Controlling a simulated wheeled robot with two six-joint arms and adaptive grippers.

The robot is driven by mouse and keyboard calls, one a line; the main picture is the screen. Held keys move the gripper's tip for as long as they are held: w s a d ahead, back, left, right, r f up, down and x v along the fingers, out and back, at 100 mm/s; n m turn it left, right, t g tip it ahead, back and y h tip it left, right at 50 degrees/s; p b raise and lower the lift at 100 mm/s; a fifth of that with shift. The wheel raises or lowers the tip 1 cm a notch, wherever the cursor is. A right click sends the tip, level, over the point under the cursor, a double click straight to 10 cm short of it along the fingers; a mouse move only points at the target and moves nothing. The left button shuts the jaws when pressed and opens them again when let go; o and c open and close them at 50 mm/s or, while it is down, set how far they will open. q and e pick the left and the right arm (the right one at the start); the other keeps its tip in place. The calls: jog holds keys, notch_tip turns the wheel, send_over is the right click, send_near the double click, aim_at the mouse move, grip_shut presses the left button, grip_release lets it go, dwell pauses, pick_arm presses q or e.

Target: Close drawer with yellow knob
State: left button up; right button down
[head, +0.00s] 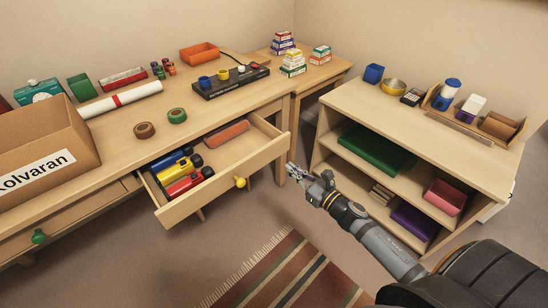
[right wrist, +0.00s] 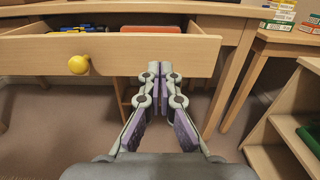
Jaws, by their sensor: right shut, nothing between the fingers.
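The drawer (head: 222,189) with the yellow knob (head: 240,182) stands pulled out from the desk. Inside it are several coloured flashlight-like items (head: 183,172) and a reddish box (head: 226,132). In the right wrist view, the drawer front (right wrist: 130,54) spans the upper part and its yellow knob (right wrist: 78,64) is at the left. My right gripper (head: 292,171) is shut and empty, to the right of the drawer front in the head view. In the right wrist view its fingertips (right wrist: 160,68) overlap the drawer front, right of the knob; contact cannot be told. My left gripper is not in view.
A second drawer with a green knob (head: 39,236) is at the left. A cardboard box (head: 75,140) stands on the desk (head: 130,118). An open shelf unit (head: 430,128) is beside my right arm. A striped rug (head: 290,270) lies on the floor.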

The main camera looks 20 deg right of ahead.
aim_at(268, 150)
jog(key=p+x, duration=0.3)
jog(key=x, duration=0.5)
jog(key=shift+w, duration=0.2)
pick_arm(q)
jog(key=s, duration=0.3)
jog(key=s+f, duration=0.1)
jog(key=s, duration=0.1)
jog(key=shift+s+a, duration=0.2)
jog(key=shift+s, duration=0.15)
pick_arm(e)
jog(key=shift+w+a, duration=0.15)
jog(key=shift+w, duration=0.15)
